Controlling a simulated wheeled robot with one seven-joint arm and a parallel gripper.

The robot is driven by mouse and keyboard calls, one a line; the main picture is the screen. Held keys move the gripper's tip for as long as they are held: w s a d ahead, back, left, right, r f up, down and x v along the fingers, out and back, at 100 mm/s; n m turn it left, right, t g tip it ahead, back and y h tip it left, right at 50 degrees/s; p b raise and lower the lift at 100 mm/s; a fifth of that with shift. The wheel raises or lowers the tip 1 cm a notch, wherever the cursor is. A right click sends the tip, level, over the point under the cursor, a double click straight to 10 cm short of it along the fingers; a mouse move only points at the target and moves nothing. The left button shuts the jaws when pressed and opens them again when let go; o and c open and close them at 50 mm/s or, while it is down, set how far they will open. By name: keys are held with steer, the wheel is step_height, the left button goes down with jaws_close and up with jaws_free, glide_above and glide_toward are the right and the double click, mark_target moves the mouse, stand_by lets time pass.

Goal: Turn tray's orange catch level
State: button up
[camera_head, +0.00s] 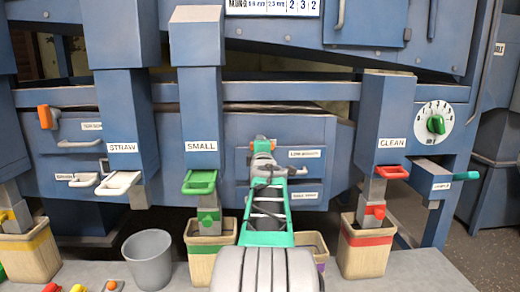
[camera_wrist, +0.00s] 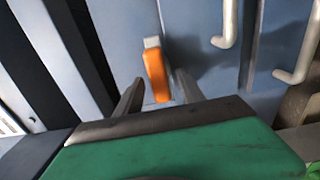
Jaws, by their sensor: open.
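The orange catch (camera_wrist: 157,75) shows in the wrist view on a blue-grey panel, with a pale block at its upper end. It lies nearly upright in that picture, leaning slightly. My gripper (camera_wrist: 161,90) is open, its two dark fingers on either side of the catch's lower part, with gaps visible between. Whether either finger touches it I cannot tell. In the head view my gripper (camera_head: 263,146) is at the panel left of the tray labelled "LOW DENSITY" (camera_head: 305,154); a bit of orange (camera_head: 274,145) shows beside it, the rest hidden by my arm.
Grey bar handles (camera_wrist: 228,25) stick out right of the catch in the wrist view. The small chute (camera_head: 202,110) stands left of my arm and the clean chute (camera_head: 385,115) right. Another orange handle (camera_head: 46,117) is far left. Bins and a grey bucket (camera_head: 147,260) stand below.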

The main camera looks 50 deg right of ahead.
steer(key=v, duration=0.7)
steer(key=shift+s+a+p, duration=0.25)
steer(key=shift+s+p, duration=0.05)
steer(key=shift+p, duration=0.15)
